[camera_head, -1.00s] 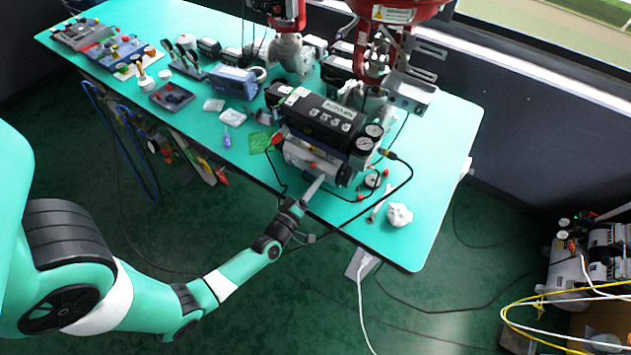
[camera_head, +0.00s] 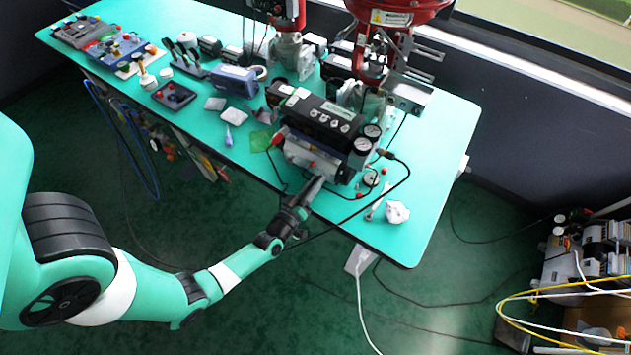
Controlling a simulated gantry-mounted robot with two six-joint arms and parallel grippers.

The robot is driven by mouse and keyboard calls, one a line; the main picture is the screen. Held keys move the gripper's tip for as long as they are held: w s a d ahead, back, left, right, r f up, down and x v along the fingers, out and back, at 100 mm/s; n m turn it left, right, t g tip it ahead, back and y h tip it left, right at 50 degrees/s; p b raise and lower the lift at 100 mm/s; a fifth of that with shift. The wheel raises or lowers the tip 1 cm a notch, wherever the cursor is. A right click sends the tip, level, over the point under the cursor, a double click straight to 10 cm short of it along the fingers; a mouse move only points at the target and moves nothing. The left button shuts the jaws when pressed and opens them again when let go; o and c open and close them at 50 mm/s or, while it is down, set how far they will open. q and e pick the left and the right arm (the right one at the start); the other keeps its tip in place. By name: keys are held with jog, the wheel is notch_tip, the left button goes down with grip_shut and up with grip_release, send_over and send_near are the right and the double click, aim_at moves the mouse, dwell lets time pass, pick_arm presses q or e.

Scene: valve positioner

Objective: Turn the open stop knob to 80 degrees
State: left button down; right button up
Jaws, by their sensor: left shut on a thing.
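The valve positioner (camera_head: 325,122) is a black and grey box with two round gauges, standing near the front edge of the teal table. My left gripper (camera_head: 317,182) reaches up from the lower left to the positioner's lower front. Its fingers are closed together at the tip, against or very near the front face. The open stop knob is too small to make out and is probably covered by the fingertips, so its angle cannot be read. My right gripper is not in view.
Red valve actuators (camera_head: 397,12) stand behind the positioner. Dark cables loop in front of the positioner. Tools and small boxes fill the left side.

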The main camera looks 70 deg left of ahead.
pick_arm(q)
jog(key=c, duration=0.7)
grip_release()
jog(key=p+v, duration=0.2)
jog(key=v, duration=0.9)
jog(key=shift+s+d+p, duration=0.2)
jog(key=shift+s+p, duration=0.1)
jog(key=shift+p, duration=0.05)
jog(key=shift+r, duration=0.1)
